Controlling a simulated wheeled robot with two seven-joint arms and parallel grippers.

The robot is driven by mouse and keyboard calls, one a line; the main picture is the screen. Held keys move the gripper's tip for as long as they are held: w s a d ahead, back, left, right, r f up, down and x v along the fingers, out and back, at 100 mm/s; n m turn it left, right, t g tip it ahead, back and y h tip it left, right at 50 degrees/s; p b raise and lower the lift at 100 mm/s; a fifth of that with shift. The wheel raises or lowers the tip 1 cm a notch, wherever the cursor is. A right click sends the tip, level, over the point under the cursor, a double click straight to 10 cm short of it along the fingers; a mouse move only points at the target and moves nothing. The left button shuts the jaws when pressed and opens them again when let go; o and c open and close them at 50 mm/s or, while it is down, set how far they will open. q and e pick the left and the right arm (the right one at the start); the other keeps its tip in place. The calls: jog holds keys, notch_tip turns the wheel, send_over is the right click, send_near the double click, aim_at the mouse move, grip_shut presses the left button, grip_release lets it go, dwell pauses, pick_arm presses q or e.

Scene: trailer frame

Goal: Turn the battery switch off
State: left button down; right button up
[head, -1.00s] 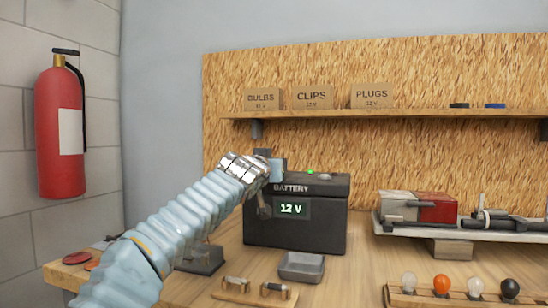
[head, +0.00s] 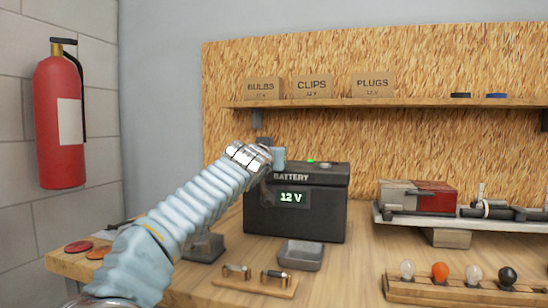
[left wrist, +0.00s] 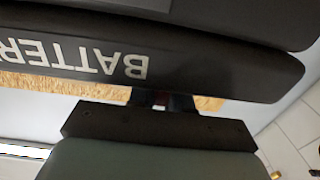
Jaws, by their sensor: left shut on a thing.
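The black battery box (head: 295,218) stands on the bench, with the word BATTERY and a lit 12 V display (head: 293,197) on its front. A small green light (head: 310,161) glows on its top. My left arm reaches to the battery's upper left corner. My right gripper is not in view.
A grey tray (head: 300,255) and a wooden fuse holder (head: 255,284) lie in front of the battery. A rack of bulbs (head: 455,292) and a red-grey device (head: 432,197) are at right. A shelf (head: 400,103) with boxes hangs above. A fire extinguisher (head: 60,120) hangs at left.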

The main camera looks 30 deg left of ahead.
pick_arm(q)
jog(key=y+b, duration=0.1)
jog(key=n+y+b, duration=0.1)
jog(key=shift+d+f+n+g+b, duration=0.1)
jog(key=shift+f+n+g+b, duration=0.2)
jog(key=shift+g+b, duration=0.1)
jog(key=shift+r+n+g+y+b, duration=0.15)
jog(key=shift+n+g+y+b, duration=0.45)
jog(key=shift+y, duration=0.6)
jog(key=shift+r+n+g+y, duration=0.15)
jog(key=shift+n+g+y, duration=0.15)
jog(key=shift+n+y, duration=0.35)
jog(key=shift+r+n+g+y+p, duration=0.1)
jog(key=shift+n+g+y+p, duration=0.4)
jog(key=shift+n+g+y, duration=0.3)
jog(key=shift+r+n+g+y+p, duration=0.1)
jog(key=shift+n+g+y+p, duration=0.7)
jog(key=shift+g+y, duration=0.35)
jog(key=shift+n+g+y+p, duration=0.5)
jog(key=shift+n+g, duration=0.15)
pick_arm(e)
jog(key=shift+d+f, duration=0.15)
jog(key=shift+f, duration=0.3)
